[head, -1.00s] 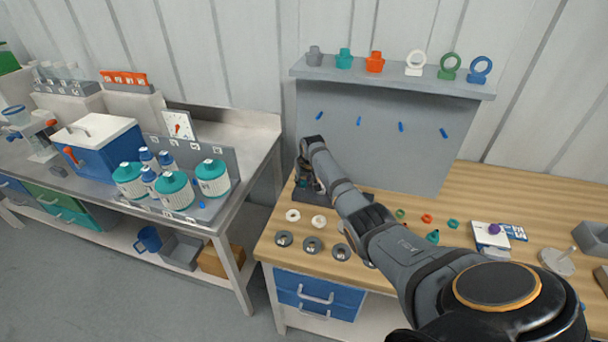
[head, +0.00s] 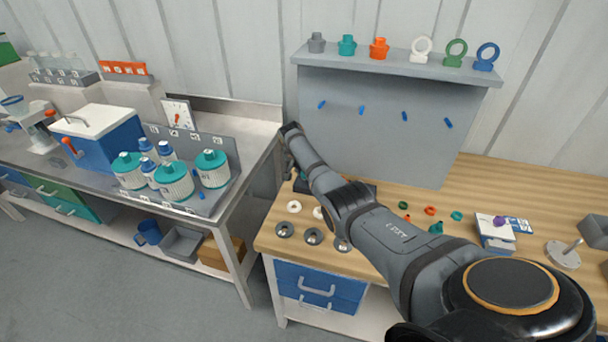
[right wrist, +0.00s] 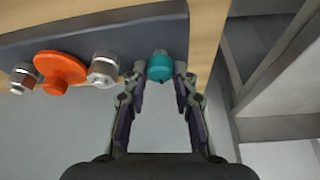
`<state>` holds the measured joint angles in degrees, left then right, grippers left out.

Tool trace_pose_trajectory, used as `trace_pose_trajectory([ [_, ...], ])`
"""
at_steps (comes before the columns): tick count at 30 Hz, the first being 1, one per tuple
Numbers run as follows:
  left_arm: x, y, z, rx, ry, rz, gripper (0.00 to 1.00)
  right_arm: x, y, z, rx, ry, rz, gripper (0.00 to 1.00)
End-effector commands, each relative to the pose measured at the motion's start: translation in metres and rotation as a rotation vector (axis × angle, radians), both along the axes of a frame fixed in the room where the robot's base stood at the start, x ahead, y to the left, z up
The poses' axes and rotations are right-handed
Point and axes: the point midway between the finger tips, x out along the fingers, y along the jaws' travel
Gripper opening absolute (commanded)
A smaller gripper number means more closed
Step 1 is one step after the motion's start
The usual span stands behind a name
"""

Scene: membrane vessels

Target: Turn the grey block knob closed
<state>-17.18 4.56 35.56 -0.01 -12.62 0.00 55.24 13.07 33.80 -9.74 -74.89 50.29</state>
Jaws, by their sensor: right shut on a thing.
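The dark grey block (right wrist: 60,40) crosses the top of the right wrist view. An orange round knob (right wrist: 61,70) sits on it between two metal fittings, and a teal cap or knob (right wrist: 160,68) sits near its right end. My right gripper (right wrist: 160,77) has a fingertip on each side of the teal piece and is shut on it. In the head view, part of the block (head: 366,188) shows behind my right arm on the wooden bench, and the arm hides most of it. My left gripper is not in view.
White and grey rings (head: 284,229) lie in front of the block on the wooden bench (head: 265,240). A grey panel with blue pegs (head: 448,123) and a shelf stands behind. The left bench holds teal-capped vessels (head: 174,182). A gap separates the benches.

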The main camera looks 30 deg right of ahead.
Motion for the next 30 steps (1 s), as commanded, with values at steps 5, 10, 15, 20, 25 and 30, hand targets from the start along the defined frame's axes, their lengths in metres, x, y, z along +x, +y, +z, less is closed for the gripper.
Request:
trace_pose_trajectory([
  [5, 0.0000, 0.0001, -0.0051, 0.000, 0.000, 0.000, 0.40, 0.0005, 0.0001, -0.0004, 0.000, 0.000, -0.038, 0.00],
  [10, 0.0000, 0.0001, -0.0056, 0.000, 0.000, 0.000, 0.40, 0.0002, 0.0000, 0.0002, 0.000, 0.000, -0.050, 0.00],
  [15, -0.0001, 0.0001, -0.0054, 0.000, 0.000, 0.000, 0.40, 0.0001, 0.0000, 0.0004, 0.000, 0.000, -0.051, 0.00],
  [20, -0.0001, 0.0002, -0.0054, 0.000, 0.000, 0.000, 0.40, 0.0002, 0.0001, 0.0002, 0.001, 0.000, -0.051, 0.29],
  [25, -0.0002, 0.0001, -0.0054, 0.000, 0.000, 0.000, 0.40, 0.0002, 0.0001, 0.0002, 0.001, 0.000, -0.050, 0.50],
  [30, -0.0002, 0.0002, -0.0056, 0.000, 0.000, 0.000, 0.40, 0.0002, 0.0001, 0.0001, 0.001, 0.000, -0.050, 0.50],
])
